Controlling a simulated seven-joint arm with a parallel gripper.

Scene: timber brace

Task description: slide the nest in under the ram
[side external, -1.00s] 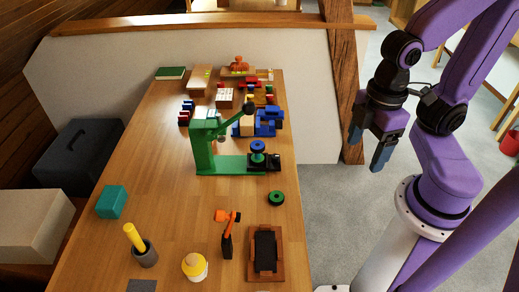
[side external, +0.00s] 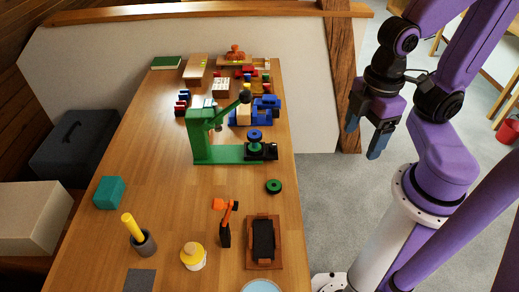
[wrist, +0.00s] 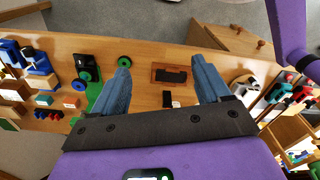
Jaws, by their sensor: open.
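A black block (side external: 268,152), which seems to be the nest, sits at the right end of the press's green base, to the right of the head. A blue and black round piece (side external: 254,136) stands on or beside it; I cannot tell which. The wrist view shows the black block (wrist: 87,58) too. My gripper (side external: 365,137) is open and empty, off the table's right edge, apart from the press.
A green ring (side external: 273,186) lies in front of the press. Nearer stand an orange-headed tool (side external: 225,232), a brown tray (side external: 249,260), a yellow-topped jar (side external: 193,256) and a dark cup (side external: 144,243). A blue fixture (side external: 266,110) and several small blocks are behind the press.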

